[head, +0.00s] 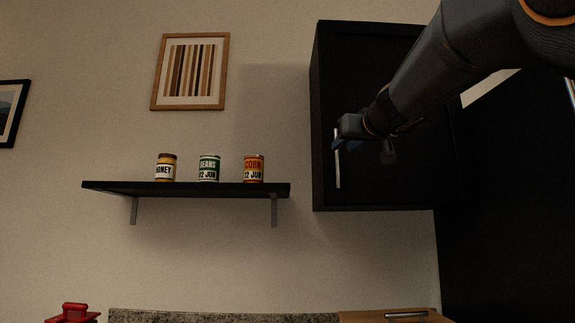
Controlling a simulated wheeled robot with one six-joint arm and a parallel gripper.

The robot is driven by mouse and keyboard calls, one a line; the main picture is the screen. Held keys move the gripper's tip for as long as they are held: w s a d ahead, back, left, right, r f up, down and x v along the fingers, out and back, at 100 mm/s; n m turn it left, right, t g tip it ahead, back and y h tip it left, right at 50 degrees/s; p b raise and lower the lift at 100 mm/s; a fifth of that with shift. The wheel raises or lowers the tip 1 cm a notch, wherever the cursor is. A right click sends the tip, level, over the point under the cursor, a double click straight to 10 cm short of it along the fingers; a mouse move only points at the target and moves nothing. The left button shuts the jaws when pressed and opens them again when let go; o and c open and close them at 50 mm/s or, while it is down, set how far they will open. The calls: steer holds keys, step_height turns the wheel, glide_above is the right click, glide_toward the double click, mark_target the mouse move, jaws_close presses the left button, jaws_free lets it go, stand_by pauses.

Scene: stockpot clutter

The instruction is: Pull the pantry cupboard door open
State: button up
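The black pantry cupboard (365,185) hangs on the wall at the right, and its door looks shut. A vertical silver bar handle (337,168) is on the left side of the door. My gripper (338,143) is at the upper part of the handle, reaching in from the upper right.
A black shelf (185,189) left of the cupboard holds honey (165,168), beans (208,169) and corn (254,169) cans. A granite counter (220,316), a wooden board (360,317) and a red object (73,313) are below. The wall between shelf and cupboard is bare.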

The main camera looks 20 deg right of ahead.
steer(key=w, duration=0.2)
steer(key=w+p, duration=0.1)
steer(key=w, duration=0.1)
steer(key=w+p, duration=0.1)
steer(key=w, duration=0.1)
steer(key=shift+w+d+f, duration=0.1)
steer(key=shift+w+d, duration=0.1)
steer(key=shift+d, duration=0.05)
jaws_close()
